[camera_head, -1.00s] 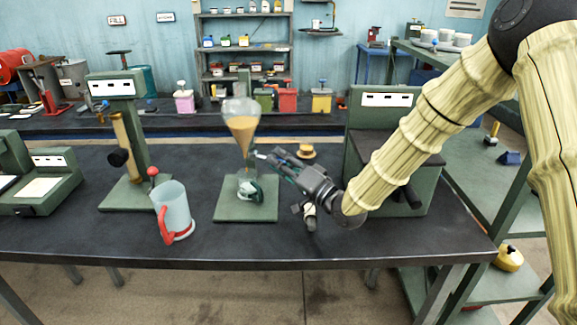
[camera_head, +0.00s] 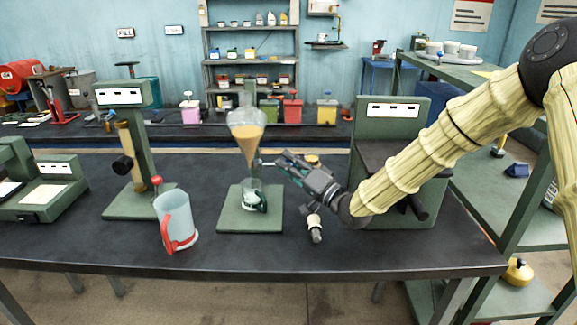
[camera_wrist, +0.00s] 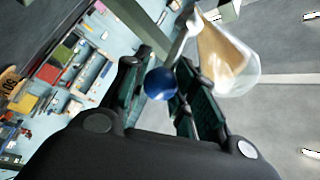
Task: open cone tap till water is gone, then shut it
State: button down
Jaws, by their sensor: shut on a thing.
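A clear cone (camera_head: 247,138) holding amber liquid hangs above a green stand base (camera_head: 235,222), tip down. It also shows in the wrist view (camera_wrist: 228,58), tilted by the camera's angle. My gripper (camera_head: 281,163) reaches in from the right, level with the cone's lower tip. In the wrist view a round blue knob (camera_wrist: 160,83) sits between my fingers, on the tap side of the cone; my gripper is shut on it. Any separate water layer and any flow are too small to tell. A clear vessel (camera_head: 249,187) stands below the cone, its contents unclear.
A pale jug (camera_head: 176,217) with a red handle stands left of the stand. A green column device (camera_head: 126,95) is further left. A big green machine (camera_head: 391,123) stands behind my arm. The table front is mostly clear.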

jog(key=shift+w+d+r, duration=0.1)
jog(key=shift+w, duration=0.05)
jog(key=c, duration=1.1)
grip_release()
jog(key=v, duration=0.7)
jog(key=shift+s+d+f, duration=0.15)
jog(key=shift+s+f, duration=0.05)
jog(key=shift+s, duration=0.05)
